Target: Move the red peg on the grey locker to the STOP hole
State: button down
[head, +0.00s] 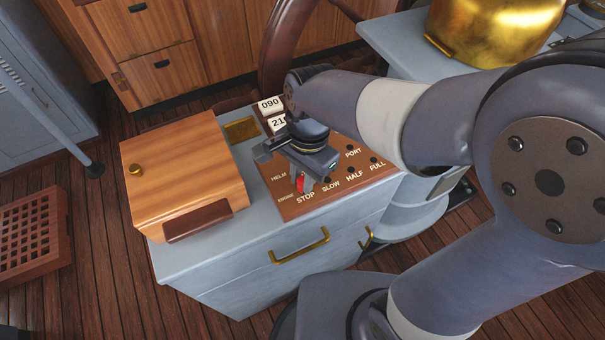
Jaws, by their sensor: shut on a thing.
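The red peg (300,183) shows at the tip of my gripper (301,178), which is shut on it. They are over the front left part of the brown peg board (316,205), just behind the STOP label. The peg's lower end is close to where the STOP hole lies; that hole is hidden, and I cannot tell whether the peg is in it or above it. Dark holes show by SLOW, HALF and FULL. The board lies on top of the grey locker (262,232).
A wooden box (180,157) with a brass knob stands left of the board. White number cards (271,104) and a brass plate (241,130) are behind. A ship's wheel (283,45) rises at the back. A brass vessel (490,28) stands back right. A wooden crate (35,232) is on the floor.

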jog(key=shift+f, duration=0.3)
dwell(0.5)
jog(key=c, duration=1.2)
grip_release()
jog(key=shift+c, duration=0.2)
jog(key=shift+r, duration=0.1)
notch_tip(320, 180, up, 7)
jog(key=p, duration=0.6)
